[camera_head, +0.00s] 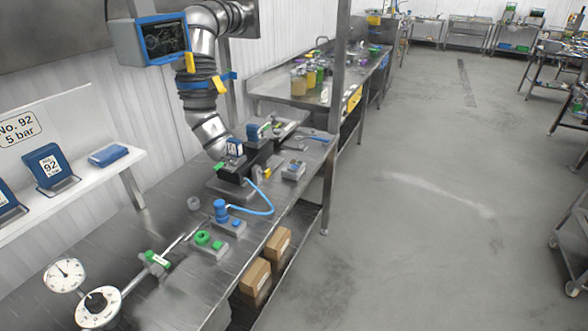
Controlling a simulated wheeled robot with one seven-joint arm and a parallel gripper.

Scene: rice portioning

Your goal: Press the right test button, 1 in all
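Several small button-like parts sit on the steel bench (165,215). A grey block (212,250) carries a round green part (203,238) and a smaller green one (217,245) to its right. Just behind it, another grey block (230,229) carries a taller blue part (221,208) and a small blue one (236,222) to its right. A further small grey block (293,171) lies farther back near the bench's right edge. I cannot read any label marking a test button. My gripper is not in view.
Two dial gauges (98,307) stand at the front left. A blue hose (262,211) curves from a black device (240,170). A thick pipe (208,125) comes down behind it, near a blue-framed screen (163,40). A steel post (334,120) stands at the right edge. The floor (430,220) is clear.

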